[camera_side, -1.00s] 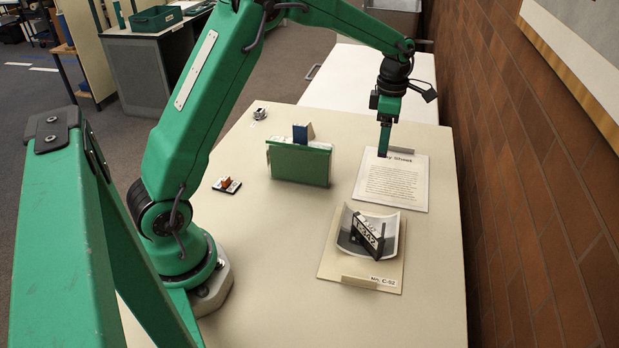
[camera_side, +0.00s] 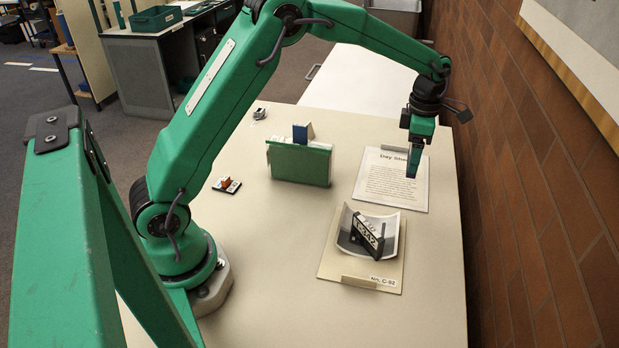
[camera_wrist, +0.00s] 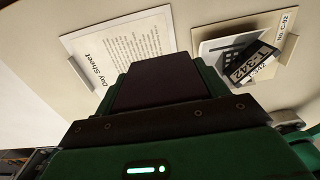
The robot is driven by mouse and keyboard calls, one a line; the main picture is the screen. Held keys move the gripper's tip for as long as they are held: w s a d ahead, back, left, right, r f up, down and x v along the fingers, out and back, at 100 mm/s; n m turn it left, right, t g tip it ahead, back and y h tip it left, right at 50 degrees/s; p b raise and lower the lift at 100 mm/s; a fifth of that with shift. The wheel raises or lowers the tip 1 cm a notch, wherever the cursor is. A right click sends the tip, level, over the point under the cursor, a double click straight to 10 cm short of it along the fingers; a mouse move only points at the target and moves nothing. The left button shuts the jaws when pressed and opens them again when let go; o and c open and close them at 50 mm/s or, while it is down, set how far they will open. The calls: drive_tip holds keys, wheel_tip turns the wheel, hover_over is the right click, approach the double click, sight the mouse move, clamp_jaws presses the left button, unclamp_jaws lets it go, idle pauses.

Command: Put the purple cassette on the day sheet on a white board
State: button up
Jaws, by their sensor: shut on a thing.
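The purple cassette (camera_wrist: 160,80) looks very dark and sits between the jaws of my gripper in the wrist view. My gripper (camera_side: 414,158) is shut on it and points down over the right part of the day sheet. In the side view only a small dark end of the cassette (camera_side: 411,175) shows below the fingers. It appears to be above the sheet, but the exact gap is hard to tell. The day sheet (camera_side: 385,190) is a printed page on a white board, lying flat; it also shows in the wrist view (camera_wrist: 112,55), partly hidden by my gripper.
A mount board labelled C-92 (camera_side: 335,265) holds a curled photo with a tilted dark numbered block (camera_side: 368,236) in front of the sheet. A green box (camera_side: 299,165) stands left. A small orange item (camera_side: 226,184) lies farther left. A brick wall (camera_side: 540,200) bounds the right.

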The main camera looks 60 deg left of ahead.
drive_tip(key=w+a+f, duration=0.1)
drive_tip(key=a+f, duration=0.1)
drive_tip(key=w+a+f, duration=0.1)
drive_tip(key=a, duration=0.2)
drive_tip(key=w+a+f, duration=0.2)
drive_tip(key=a, duration=0.1)
drive_tip(key=shift+a+f, duration=0.25)
drive_tip(key=shift+f, duration=0.05)
drive_tip(key=shift+f, duration=2)
drive_tip(key=shift+f, duration=0.1)
drive_tip(key=o, duration=1)
drive_tip(key=shift+o, duration=0.2)
